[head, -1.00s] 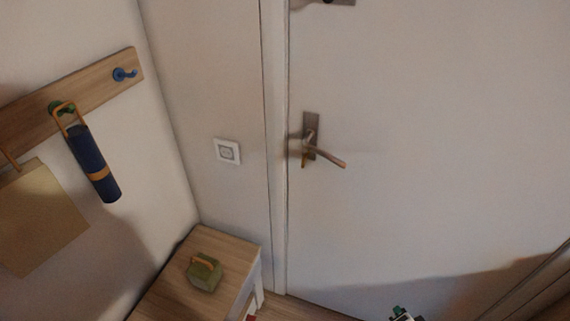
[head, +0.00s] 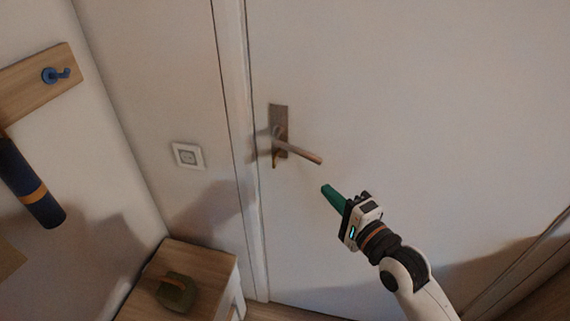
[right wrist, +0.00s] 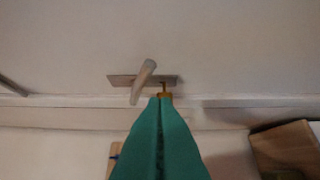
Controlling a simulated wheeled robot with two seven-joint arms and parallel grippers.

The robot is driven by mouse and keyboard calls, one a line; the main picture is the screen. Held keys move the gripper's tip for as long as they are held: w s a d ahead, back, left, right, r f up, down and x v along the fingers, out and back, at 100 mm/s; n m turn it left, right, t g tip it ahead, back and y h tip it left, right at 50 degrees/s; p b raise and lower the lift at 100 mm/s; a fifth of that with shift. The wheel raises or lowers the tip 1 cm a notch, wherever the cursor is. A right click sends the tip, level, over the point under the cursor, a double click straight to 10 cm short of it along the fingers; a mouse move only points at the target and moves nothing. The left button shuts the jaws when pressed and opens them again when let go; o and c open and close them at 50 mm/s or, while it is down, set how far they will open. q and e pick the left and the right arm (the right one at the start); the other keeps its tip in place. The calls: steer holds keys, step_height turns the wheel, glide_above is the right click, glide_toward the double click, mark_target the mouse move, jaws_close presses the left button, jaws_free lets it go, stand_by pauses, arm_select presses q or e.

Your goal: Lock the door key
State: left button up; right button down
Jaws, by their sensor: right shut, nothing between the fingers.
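The white door (head: 400,110) carries a bronze handle plate (head: 278,122) with a lever (head: 302,152) that points right and slightly down. A small brass-coloured key (head: 275,160) shows at the plate's lower end, below the lever's base. My right gripper (head: 326,189), with green fingers, is shut and empty, below and to the right of the lever and apart from it. In the right wrist view, the green fingertips (right wrist: 165,100) point toward the key (right wrist: 164,91), with the lever (right wrist: 145,78) beside it. Whether the tips touch the key cannot be told there. My left gripper is not in view.
A wooden cabinet (head: 205,262) with a green, handled box (head: 176,292) stands at lower left, near the door frame. A white wall switch or socket (head: 188,156) is left of the frame. A hook rail (head: 35,92) and a hanging dark blue cylinder (head: 28,185) are at far left.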

mark_target(275, 160)
steer(key=s+a+p+x, duration=0.1)
steer(key=a+x, duration=0.1)
steer(key=x, duration=1.1)
steer(key=shift+s+a, duration=0.2)
steer(key=shift+p, duration=0.35)
